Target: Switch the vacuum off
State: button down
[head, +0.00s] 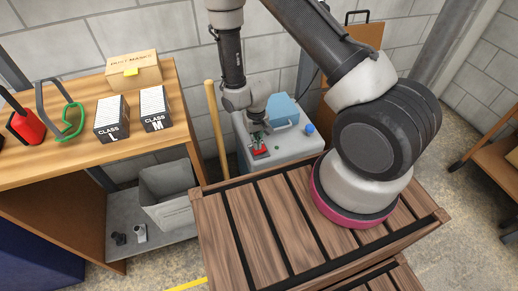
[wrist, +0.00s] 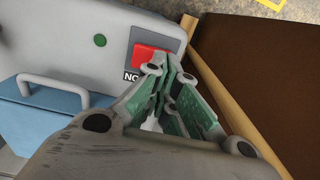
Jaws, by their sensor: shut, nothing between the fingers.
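The vacuum is a grey box (head: 292,150) with a blue part (head: 284,108) and a handle, standing on the floor by the wall. Its red switch (head: 261,152) is on the top; in the wrist view the red switch (wrist: 150,57) sits in a frame, with a partly hidden label below it. A round green light or button (wrist: 99,40) is beside it. My gripper (head: 257,142) points down at the switch. In the wrist view my gripper (wrist: 162,66) is shut and empty, its fingertips covering the switch's right edge. I cannot tell whether they touch it.
A slatted wooden table (head: 268,225) stands in front of the vacuum. A wooden pole (head: 215,125) leans left of it. A workbench (head: 55,140) at left holds filter boxes (head: 112,118) and a dust mask box (head: 134,72). A grey bin (head: 165,195) sits below.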

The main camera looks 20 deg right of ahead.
jog(key=shift+r, duration=2)
